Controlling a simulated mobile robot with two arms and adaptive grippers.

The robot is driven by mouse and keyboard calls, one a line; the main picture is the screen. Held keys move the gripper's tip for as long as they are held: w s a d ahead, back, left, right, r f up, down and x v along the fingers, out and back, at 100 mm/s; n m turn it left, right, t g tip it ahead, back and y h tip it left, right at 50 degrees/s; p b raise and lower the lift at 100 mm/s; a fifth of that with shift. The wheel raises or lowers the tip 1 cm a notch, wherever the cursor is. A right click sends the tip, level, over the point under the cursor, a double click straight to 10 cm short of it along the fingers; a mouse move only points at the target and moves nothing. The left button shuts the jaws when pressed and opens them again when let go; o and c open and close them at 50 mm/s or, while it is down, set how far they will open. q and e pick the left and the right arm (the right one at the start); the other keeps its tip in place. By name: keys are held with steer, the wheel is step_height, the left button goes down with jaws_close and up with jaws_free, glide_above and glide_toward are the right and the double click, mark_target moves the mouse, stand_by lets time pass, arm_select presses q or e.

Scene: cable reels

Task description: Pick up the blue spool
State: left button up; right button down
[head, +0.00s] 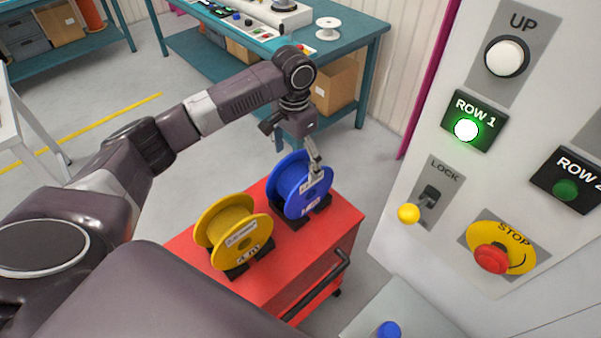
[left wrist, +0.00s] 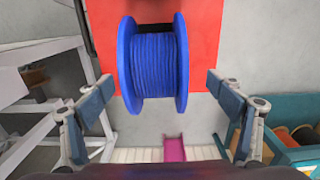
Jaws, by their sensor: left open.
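The blue spool (head: 300,187) rests in a black cradle on the red cart's top, right of the yellow spool. My left gripper (head: 315,162) is above and at the far side of the blue spool, fingers pointing down in the head view. In the left wrist view the blue spool (left wrist: 153,65) lies centred ahead, between the lines of my two open fingers (left wrist: 155,95). The fingers stand wide apart with nothing held; whether one touches the spool I cannot tell. My right gripper is not in view.
The yellow spool (head: 234,232) sits close beside the blue one on the red cart (head: 345,222). A control panel (head: 400,240) with buttons stands to the right. A teal workbench (head: 353,42) with a white spool (head: 327,28) is behind. Grey floor is clear left of the cart.

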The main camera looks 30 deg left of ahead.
mark_target(299, 171)
arm_select(q)
steer(key=shift+f, duration=0.2)
steer(key=shift+s+d+f, duration=0.15)
steer(key=shift+s+f, duration=0.15)
steer(key=shift+f, duration=0.4)
steer(key=shift+d+f+p, duration=0.1)
steer(key=shift+f+p, duration=0.25)
steer(key=shift+p, duration=0.05)
steer(key=f, duration=0.1)
steer(key=f+p, duration=0.1)
steer(key=f, duration=0.2)
steer(key=shift+w+d+f, duration=0.2)
steer(key=shift+w+f, duration=0.15)
steer(key=shift+w, duration=0.05)
steer(key=shift+f, duration=0.25)
steer(key=c, duration=1.7)
steer(key=shift+r, duration=0.1)
steer(key=shift+c, duration=0.5)
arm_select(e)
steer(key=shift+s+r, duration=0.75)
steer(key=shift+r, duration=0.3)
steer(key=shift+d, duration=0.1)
